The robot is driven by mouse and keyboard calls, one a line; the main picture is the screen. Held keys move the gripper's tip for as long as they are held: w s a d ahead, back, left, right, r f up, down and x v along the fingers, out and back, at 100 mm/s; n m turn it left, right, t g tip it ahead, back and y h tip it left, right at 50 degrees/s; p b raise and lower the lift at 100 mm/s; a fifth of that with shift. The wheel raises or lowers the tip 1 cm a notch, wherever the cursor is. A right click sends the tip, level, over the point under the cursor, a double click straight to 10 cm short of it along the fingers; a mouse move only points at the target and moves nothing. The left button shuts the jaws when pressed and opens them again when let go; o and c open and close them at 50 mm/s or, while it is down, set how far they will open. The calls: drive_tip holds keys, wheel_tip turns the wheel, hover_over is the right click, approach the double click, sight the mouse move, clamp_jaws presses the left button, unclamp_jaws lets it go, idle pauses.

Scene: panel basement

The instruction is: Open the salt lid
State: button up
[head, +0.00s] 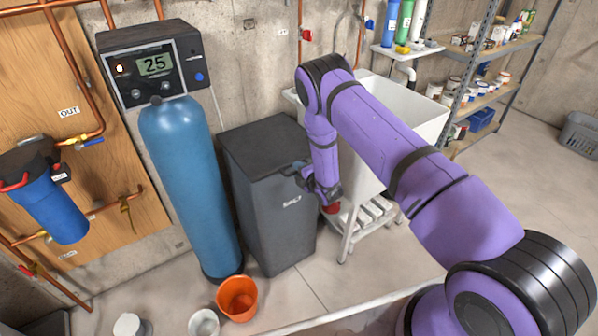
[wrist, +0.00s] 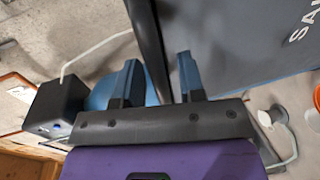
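The salt bin (head: 268,215) is a tall dark grey box marked "SALT", standing on the floor beside the blue tank. Its flat dark lid (head: 262,148) lies shut on top. My gripper (head: 292,170) is at the lid's front right edge, with my purple arm reaching in from the right. In the wrist view my gripper (wrist: 158,75) has its two fingers apart, and the lid's dark rim (wrist: 148,40) runs between them. The bin's grey face (wrist: 245,45) fills the upper right there. Whether either finger touches the rim I cannot tell.
The blue tank (head: 185,170) with its control head (head: 152,65) stands left of the bin. A white sink (head: 415,115) stands close on the right, partly behind my arm. An orange bucket (head: 238,297) and a white bucket (head: 203,323) sit on the floor in front.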

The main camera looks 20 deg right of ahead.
clamp_jaws()
